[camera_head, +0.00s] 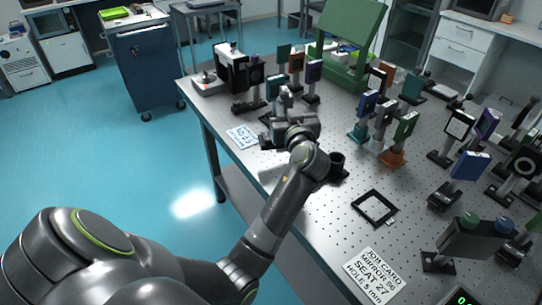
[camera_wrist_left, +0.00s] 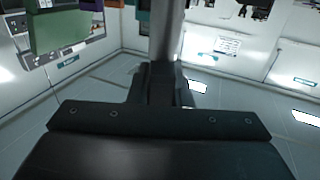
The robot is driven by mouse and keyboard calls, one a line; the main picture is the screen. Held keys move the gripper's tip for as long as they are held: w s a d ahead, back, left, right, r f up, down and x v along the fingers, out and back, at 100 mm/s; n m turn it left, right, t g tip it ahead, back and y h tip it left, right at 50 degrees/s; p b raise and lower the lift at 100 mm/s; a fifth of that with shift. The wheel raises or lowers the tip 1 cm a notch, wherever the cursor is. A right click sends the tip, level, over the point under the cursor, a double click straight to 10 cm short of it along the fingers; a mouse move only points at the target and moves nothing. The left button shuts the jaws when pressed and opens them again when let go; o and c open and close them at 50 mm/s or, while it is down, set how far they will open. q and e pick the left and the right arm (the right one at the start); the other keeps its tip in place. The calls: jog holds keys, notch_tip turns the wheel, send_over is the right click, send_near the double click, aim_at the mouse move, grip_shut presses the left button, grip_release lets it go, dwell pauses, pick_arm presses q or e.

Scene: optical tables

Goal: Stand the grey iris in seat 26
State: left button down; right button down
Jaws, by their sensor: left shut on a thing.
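My left gripper (camera_head: 287,118) is over the far left part of the optical table (camera_head: 300,200). It is shut on a grey post, which I take for the grey iris's (camera_head: 285,97); the head shows small and grey just above the jaws. In the left wrist view the post (camera_wrist_left: 168,30) stands between the fingers of the gripper (camera_wrist_left: 165,78). Its foot is hidden by the gripper in the head view. A black square seat frame (camera_head: 361,207) lies empty near the front; its number is too small to read. Another dark frame edge (camera_head: 266,119) is partly hidden by my gripper.
Post-mounted optics stand close behind and left of my gripper, including a black one (camera_head: 254,76). Several more (camera_head: 404,127) stand to the right. A short black holder (camera_head: 337,162) is by my forearm. A job card (camera_head: 368,276) reads mirror 56, seat 27. A green panel (camera_head: 350,35) rises behind.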

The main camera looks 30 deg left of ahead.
pick_arm(q)
jog(key=a+r+n+g+y, duration=0.2)
jog(key=a+g, duration=0.1)
jog(key=a+r+n+g+y, duration=0.1)
jog(key=a+g, duration=0.1)
jog(key=shift+w+r+n, duration=0.1)
jog(key=shift+w+n, duration=0.1)
jog(key=shift+n, duration=0.2)
notch_tip(320, 180, down, 10)
jog(key=shift+r+p, duration=0.15)
jog(key=shift+p, duration=0.3)
jog(key=c, duration=1.3)
grip_release()
jog(key=shift+d, duration=0.1)
